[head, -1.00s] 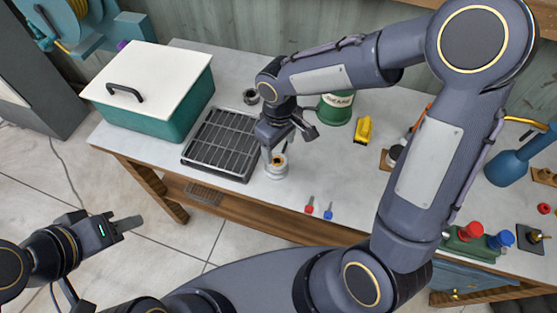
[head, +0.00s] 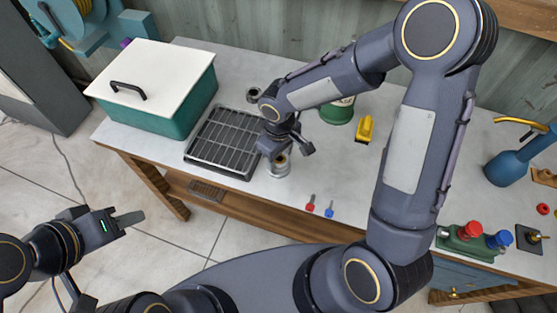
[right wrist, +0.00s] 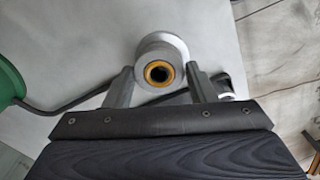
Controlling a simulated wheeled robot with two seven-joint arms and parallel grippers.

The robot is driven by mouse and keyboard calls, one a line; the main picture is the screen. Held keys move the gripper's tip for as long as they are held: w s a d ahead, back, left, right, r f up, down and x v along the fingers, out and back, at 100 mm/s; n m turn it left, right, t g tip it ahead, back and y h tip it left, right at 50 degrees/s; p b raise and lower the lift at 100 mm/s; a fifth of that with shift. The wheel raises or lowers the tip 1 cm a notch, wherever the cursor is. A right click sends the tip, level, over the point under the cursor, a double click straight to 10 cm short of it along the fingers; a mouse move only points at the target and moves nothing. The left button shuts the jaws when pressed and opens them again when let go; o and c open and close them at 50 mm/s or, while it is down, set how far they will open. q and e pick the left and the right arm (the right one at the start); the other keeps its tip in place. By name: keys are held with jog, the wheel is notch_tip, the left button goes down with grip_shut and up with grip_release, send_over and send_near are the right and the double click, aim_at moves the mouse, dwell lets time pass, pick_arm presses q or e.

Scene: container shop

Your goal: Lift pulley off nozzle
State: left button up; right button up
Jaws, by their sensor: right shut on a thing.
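The pulley (head: 278,168) is a small grey-white spool with a brass-coloured ring at its centre, near the front edge of the workbench. In the right wrist view the pulley (right wrist: 161,62) shows end-on with a dark hole. My right gripper (head: 284,158) is at the pulley, its fingers on either side; the fingers also show in the right wrist view (right wrist: 160,85). It is shut on the pulley. I cannot make out the nozzle or whether the pulley is clear of it. My left gripper (head: 130,220) is away from the bench, over the floor; its jaw gap is unclear.
A slatted black tray (head: 225,140) lies left of the pulley, with a lidded green box (head: 160,100) beyond it. A red (head: 310,203) and a blue small piece (head: 329,209) lie right of it. A green can (head: 337,112) and yellow tool (head: 365,129) stand behind. A dark hose (right wrist: 75,104) runs near the pulley.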

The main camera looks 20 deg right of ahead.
jog(key=shift+w+d, duration=0.15)
jog(key=shift+d, duration=0.15)
